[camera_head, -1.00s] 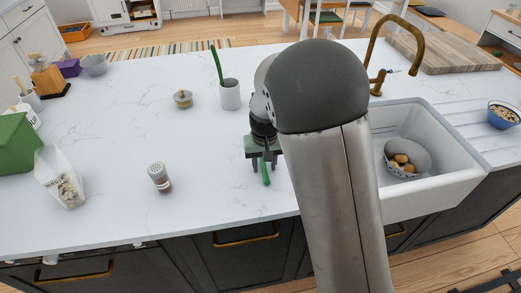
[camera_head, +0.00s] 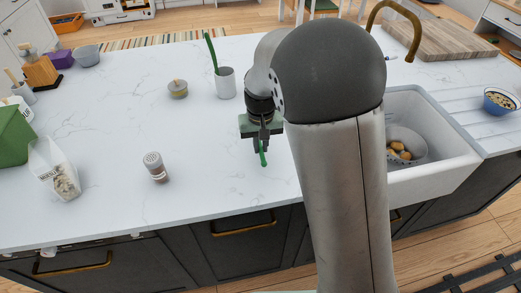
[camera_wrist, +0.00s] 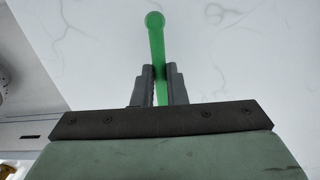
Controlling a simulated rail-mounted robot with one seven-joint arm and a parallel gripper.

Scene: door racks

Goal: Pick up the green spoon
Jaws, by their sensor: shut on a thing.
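The green spoon (camera_head: 263,158) is between the fingers of my gripper (camera_head: 261,146), near the front edge of the white counter (camera_head: 120,120). In the wrist view the green handle (camera_wrist: 155,38) runs up between the two dark fingers of my gripper (camera_wrist: 158,82), which are closed on it. Its rounded end points away from the gripper. The rest of the spoon is hidden by the gripper. I cannot tell whether the spoon touches the counter. A second green handle (camera_head: 211,50) stands in a white cup (camera_head: 226,84) behind the gripper.
A shaker (camera_head: 155,167) and a small lidded jar (camera_head: 178,88) stand to the left. A packet (camera_head: 52,168) is further left. The sink (camera_head: 435,150) with a colander (camera_head: 408,143) lies right of my arm. The counter between shaker and gripper is clear.

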